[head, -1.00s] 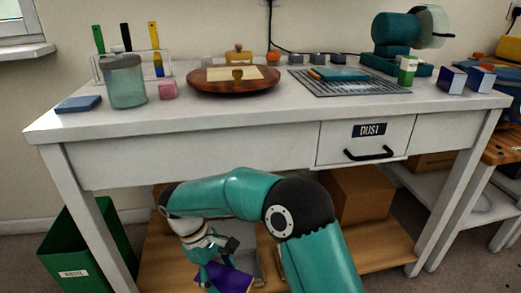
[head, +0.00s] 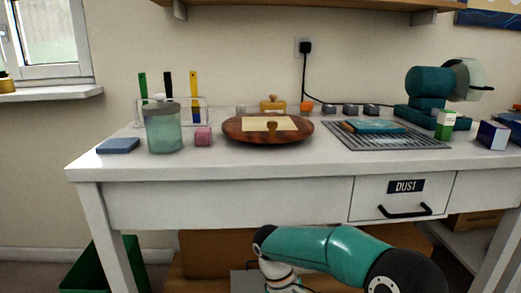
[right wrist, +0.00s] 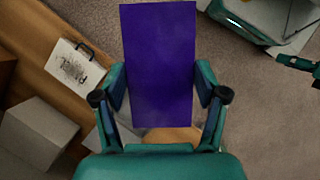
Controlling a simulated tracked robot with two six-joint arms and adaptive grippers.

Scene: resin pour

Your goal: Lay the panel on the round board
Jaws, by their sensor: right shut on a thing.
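The panel is a flat purple rectangle (right wrist: 158,45) in the right wrist view. My right gripper (right wrist: 160,80) is shut on it, with one finger at each long side. In the head view only my right arm shows, low in front of the table; its gripper and the panel are below the picture. The round board (head: 234,131) is dark reddish wood and lies on the white table.
A striped mat (head: 410,142) with a teal book-like item lies to the right. The table's front edge and drawer (head: 395,200) are above my right arm.

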